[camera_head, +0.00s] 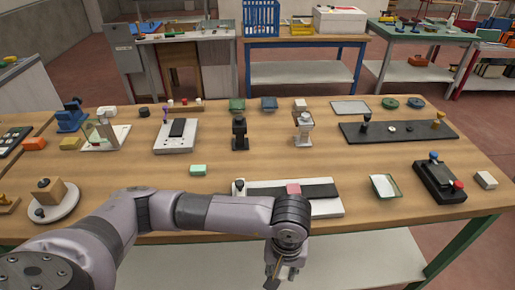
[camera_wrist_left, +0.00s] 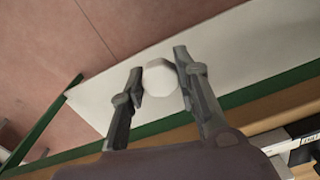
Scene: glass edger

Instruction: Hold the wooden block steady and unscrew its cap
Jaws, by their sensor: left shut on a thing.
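A wooden block (camera_head: 50,193) sits on a round white plate (camera_head: 65,208) at the front left of the table, with a small dark knob (camera_head: 43,183) at its upper face. I cannot tell whether this knob is the cap. My left gripper (camera_head: 281,278) hangs in front of the table's near edge, far to the right of the block. In the left wrist view its fingers (camera_wrist_left: 160,80) are closed around a pale, many-sided round piece (camera_wrist_left: 161,77). I cannot tell what this piece is. My right gripper is not in view.
A white fixture with a dark strip (camera_head: 320,191) and a pink block (camera_head: 293,190) lies behind my left gripper. A white lower shelf (camera_head: 365,262) runs under the table (camera_head: 350,222). Several other fixtures stand further back.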

